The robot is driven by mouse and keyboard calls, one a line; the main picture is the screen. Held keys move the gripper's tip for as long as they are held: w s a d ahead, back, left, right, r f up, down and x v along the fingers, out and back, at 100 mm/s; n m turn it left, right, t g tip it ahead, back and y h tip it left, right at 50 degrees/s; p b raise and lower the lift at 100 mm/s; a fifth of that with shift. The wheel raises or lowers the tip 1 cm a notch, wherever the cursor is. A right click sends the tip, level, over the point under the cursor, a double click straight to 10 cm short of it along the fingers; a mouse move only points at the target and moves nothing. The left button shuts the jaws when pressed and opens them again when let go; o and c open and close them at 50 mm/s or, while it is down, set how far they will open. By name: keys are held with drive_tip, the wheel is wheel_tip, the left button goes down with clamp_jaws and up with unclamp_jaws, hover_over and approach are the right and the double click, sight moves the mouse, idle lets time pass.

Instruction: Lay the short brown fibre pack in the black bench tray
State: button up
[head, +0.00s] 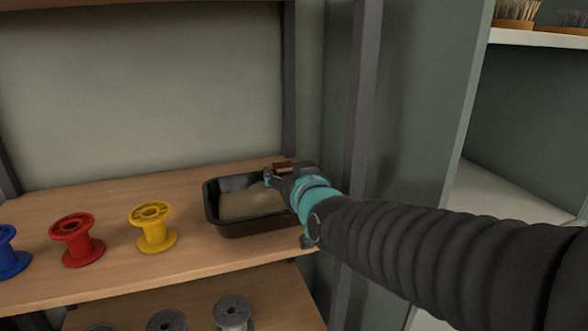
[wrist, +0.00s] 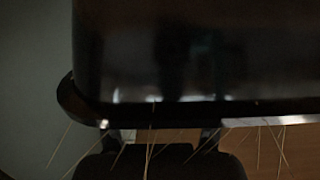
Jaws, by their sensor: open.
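The black bench tray (head: 212,213) stands on the wooden shelf, with a tan surface inside it. My gripper (head: 277,175) is open at the tray's right end, by the rim. A small reddish-brown piece (head: 284,164) shows just behind my gripper; it may be the short brown fibre pack, but my gripper partly hides it. In the wrist view a dark, round-cornered form with a rim (wrist: 160,112), probably the tray, fills the upper part. The fingertips of my gripper (wrist: 163,135) show under that rim. Thin straw-coloured strands (wrist: 150,140) stick out along the lower edge.
Yellow (head: 153,228), red (head: 77,239) and blue (head: 8,252) spools stand left of the tray. Grey spools (head: 232,313) sit on the shelf below. A dark upright post (head: 360,130) stands right of the tray. Brushes (head: 517,12) lie on a white shelf at upper right.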

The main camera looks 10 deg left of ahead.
drive_tip(key=shift+r+p, duration=0.1)
drive_tip(key=shift+p, duration=0.35)
drive_tip(key=v, duration=1.2)
drive_tip(key=shift+p, duration=0.3)
drive_tip(key=shift+r, duration=0.15)
drive_tip(key=s+d+f+g+h, duration=0.2)
drive_tip(key=s+f+g, duration=0.1)
drive_tip(key=f, duration=0.3)
drive_tip(key=s+d+f+g+h, duration=0.1)
drive_tip(key=s+d+f+g, duration=0.25)
drive_tip(key=f, duration=0.25)
drive_tip(key=s+d+f+m+g+h, duration=0.1)
drive_tip(key=s+d+m+h, duration=0.1)
drive_tip(key=d, duration=0.7)
drive_tip(key=s+d+f+m+g+h, duration=0.1)
drive_tip(key=s+d+m+h, duration=0.2)
drive_tip(key=d, duration=0.5)
drive_tip(key=shift+s+d+f+m, duration=0.25)
drive_tip(key=shift+d+f+m, duration=0.15)
drive_tip(key=shift+m, duration=0.1)
